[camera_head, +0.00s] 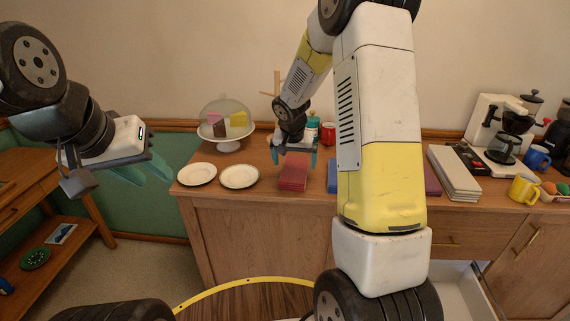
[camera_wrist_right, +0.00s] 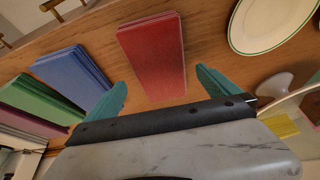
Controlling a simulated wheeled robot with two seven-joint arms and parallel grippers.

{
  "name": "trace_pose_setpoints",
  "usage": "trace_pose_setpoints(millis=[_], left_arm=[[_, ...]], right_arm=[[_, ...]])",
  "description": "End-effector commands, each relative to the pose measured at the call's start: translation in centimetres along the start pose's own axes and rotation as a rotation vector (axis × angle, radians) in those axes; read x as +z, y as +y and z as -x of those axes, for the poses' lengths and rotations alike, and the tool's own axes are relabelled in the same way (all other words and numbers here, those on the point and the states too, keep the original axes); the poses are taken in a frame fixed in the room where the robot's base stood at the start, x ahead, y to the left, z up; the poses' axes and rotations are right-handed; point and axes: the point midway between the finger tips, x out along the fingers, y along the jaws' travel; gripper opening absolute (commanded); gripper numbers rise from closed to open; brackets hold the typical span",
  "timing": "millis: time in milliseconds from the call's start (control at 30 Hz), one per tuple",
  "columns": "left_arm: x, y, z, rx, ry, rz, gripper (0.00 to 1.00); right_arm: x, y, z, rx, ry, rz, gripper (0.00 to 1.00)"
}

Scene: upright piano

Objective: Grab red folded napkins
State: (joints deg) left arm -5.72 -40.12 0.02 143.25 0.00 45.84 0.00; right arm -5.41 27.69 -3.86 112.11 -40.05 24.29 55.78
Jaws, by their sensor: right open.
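The red folded napkins (camera_head: 294,171) lie in a neat stack on the wooden counter, right of two white plates. They also show in the right wrist view (camera_wrist_right: 153,56), ahead of the fingers. My right gripper (camera_head: 294,158) is open above the far end of the red stack, its teal fingers apart and empty. In the right wrist view its fingers (camera_wrist_right: 160,92) stand to either side of the stack's near end, and I cannot tell how high above it they are. My left gripper (camera_head: 143,171) is at the left, away from the counter, with teal fingers; nothing shows between them.
Blue napkins (camera_wrist_right: 73,75) and green napkins (camera_wrist_right: 42,100) lie beside the red stack. Plates (camera_head: 239,176) and a domed cake stand (camera_head: 227,125) are on the left. White stacked items (camera_head: 454,173), mugs and a coffee maker (camera_head: 509,135) stand right. An open drawer (camera_head: 468,290) is below.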

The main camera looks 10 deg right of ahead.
Motion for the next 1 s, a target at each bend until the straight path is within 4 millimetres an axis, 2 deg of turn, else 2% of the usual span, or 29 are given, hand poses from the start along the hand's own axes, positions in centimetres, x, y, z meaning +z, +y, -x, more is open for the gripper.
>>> trace_pose_setpoints(millis=[300,600,933,1000], left_arm=[[0.0,0.0,0.0,0.000,0.000,0.000,0.36],[0.0,0.0,0.0,0.000,0.000,0.000,0.36],[0.0,0.0,0.0,0.000,0.000,0.000,0.36],[0.0,0.0,0.0,0.000,0.000,0.000,0.36]], right_arm=[[0.2,-0.1,-4.4,0.001,-0.001,0.001,1.00],[0.2,-0.2,-4.9,0.000,0.000,0.000,1.00],[0.2,-0.2,-4.9,0.000,0.000,0.000,0.35],[0.2,-0.2,-4.8,0.000,0.000,0.000,0.33]])
